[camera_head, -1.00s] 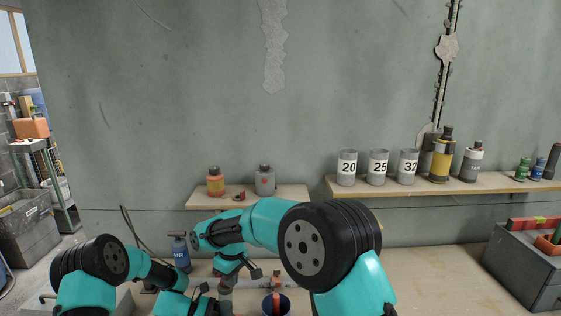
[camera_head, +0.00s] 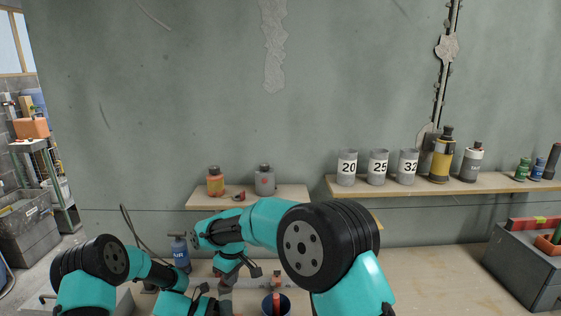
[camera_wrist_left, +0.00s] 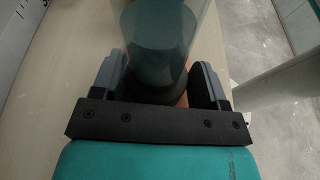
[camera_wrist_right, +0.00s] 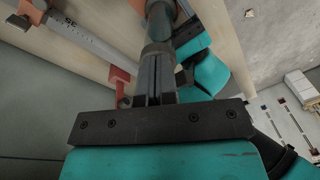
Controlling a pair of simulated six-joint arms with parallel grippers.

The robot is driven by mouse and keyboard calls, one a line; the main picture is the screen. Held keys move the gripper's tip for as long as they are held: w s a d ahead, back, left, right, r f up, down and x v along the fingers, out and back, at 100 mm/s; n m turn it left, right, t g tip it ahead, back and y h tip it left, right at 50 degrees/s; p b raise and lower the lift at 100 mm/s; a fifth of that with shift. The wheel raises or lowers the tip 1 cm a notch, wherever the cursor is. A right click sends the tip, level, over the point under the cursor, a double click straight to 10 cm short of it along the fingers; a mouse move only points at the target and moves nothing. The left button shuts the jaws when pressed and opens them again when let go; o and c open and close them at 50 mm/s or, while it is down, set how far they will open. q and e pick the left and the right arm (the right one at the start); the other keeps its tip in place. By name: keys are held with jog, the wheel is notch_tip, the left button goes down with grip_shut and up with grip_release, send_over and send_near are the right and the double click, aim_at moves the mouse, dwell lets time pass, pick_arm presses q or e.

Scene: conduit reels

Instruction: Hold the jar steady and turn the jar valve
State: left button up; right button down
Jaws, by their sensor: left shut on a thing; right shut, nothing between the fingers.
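The jar (camera_wrist_left: 160,40) is a clear, bluish cylinder with a dark inside in the left wrist view. My left gripper (camera_wrist_left: 160,80) is shut around it, one finger on each side. In the right wrist view, my right gripper (camera_wrist_right: 156,75) has its fingers together, with nothing between them. A grey rounded part (camera_wrist_right: 157,48) is at its fingertips; I cannot tell whether they touch or whether this is the jar valve. In the head view, my arms hide most of the jar, and a grey piece (camera_head: 225,298) shows below my right wrist.
A blue bottle (camera_head: 181,253) stands left of my right wrist. A dark blue cup (camera_head: 284,304) with an orange-red piece is at the front. The wall shelf (camera_head: 330,186) carries numbered cups and canisters. A grey box (camera_head: 520,262) is at right.

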jog(key=shift+w+d+f, duration=0.1)
jog(key=shift+d+f, duration=0.15)
jog(key=shift+f, duration=0.55)
jog(key=shift+d, duration=0.45)
notch_tip(320, 180, up, 6)
jog(key=shift+w+r, duration=0.25)
dwell(0.5)
jog(key=shift+r, duration=0.1)
jog(key=shift+s+d+r, duration=0.1)
jog(key=shift+s+r, duration=0.35)
jog(key=shift+s, duration=0.3)
